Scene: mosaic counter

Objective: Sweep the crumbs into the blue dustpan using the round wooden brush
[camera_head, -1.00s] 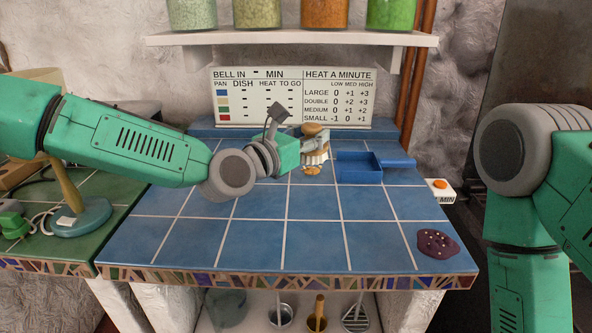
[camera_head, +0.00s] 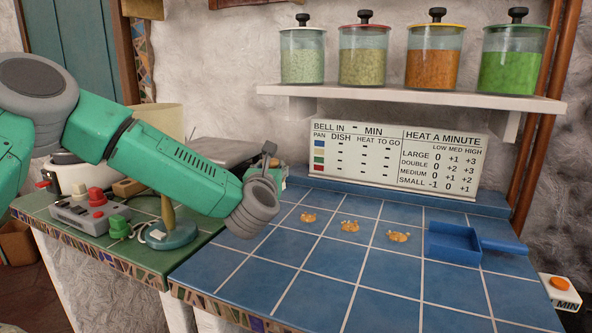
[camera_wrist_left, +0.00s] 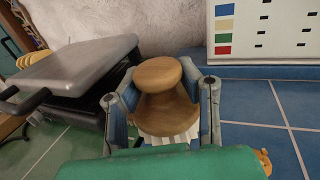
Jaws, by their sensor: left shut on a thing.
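My left gripper (camera_head: 277,172) is over the back left of the blue tiles, largely behind my own wrist in the head view. In the left wrist view it is shut on the round wooden brush (camera_wrist_left: 158,82), with one finger on each side of the knob and pale bristles below. The brush is hidden in the head view. Three crumb piles, left (camera_head: 308,217), middle (camera_head: 350,226) and right (camera_head: 398,236), lie in a row on the tiles. The blue dustpan (camera_head: 452,246) lies right of them, its handle pointing right. My right gripper is out of view.
A sign board (camera_head: 398,155) stands at the back under a shelf (camera_head: 420,98) with several jars. Left, the green counter holds a lamp base (camera_head: 170,236), a red-buttoned box (camera_head: 88,212) and a grey-lidded appliance (camera_wrist_left: 80,65). The front blue tiles are clear.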

